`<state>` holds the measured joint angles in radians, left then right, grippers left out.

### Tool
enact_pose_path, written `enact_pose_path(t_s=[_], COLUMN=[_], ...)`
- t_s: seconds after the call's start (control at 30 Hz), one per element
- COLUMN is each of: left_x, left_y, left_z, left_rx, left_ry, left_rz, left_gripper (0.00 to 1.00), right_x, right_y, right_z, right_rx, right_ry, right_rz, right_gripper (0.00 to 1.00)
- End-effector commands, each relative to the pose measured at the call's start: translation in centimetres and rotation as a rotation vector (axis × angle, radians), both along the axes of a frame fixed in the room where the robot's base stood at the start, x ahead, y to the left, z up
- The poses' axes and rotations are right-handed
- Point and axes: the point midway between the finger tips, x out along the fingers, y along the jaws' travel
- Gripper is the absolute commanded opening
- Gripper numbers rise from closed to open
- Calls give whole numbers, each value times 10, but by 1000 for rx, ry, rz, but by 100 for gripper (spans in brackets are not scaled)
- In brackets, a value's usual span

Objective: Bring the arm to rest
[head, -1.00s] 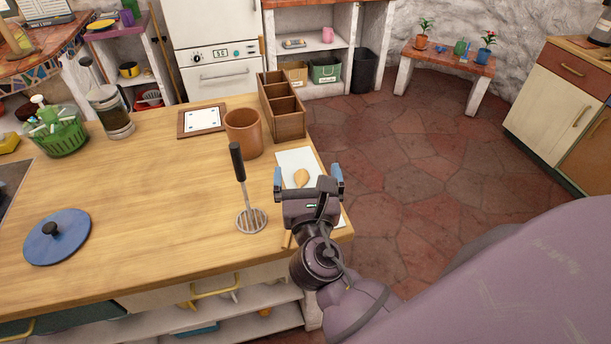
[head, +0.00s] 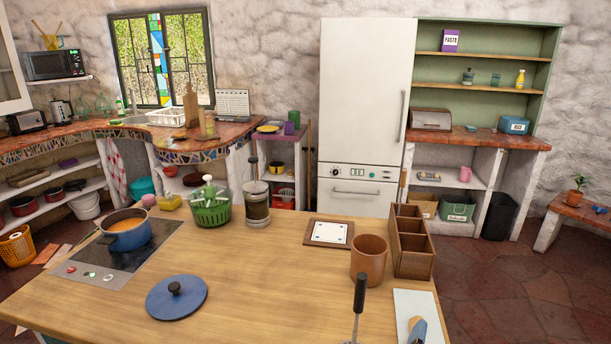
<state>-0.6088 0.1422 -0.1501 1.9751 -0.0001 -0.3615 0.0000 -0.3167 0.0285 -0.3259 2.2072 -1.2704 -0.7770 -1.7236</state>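Only a blue fingertip of my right gripper (head: 418,332) shows, at the bottom edge of the head view. It appears over the white board (head: 405,304) at the counter's right end, beside a small tan item (head: 413,321) that it partly covers. The rest of that gripper is out of frame, so its opening is hidden. My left gripper is not in view. The wooden counter (head: 250,270) fills the lower middle.
A masher (head: 359,297) stands with its handle up, left of the white board. A brown crock (head: 368,262) and wooden divided box (head: 411,268) are behind. A blue lid (head: 190,303) lies left, near a blue pot (head: 126,236) on the hob.

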Motion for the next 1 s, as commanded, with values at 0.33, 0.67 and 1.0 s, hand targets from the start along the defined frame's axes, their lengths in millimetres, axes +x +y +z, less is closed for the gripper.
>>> enact_pose_path(t_s=[0.33,0.67,1.0], left_x=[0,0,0], left_y=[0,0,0], left_z=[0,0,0], left_rx=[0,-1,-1], left_ry=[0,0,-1], left_rz=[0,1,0], left_gripper=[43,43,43], right_x=[-56,-118,-160], right_y=[-48,-49,-35], right_z=[-60,-102,-113], right_rx=[946,1668,1986], right_ry=[-112,-234,-308], right_rz=[-304,-777,-1160], right_gripper=[100,100,100])
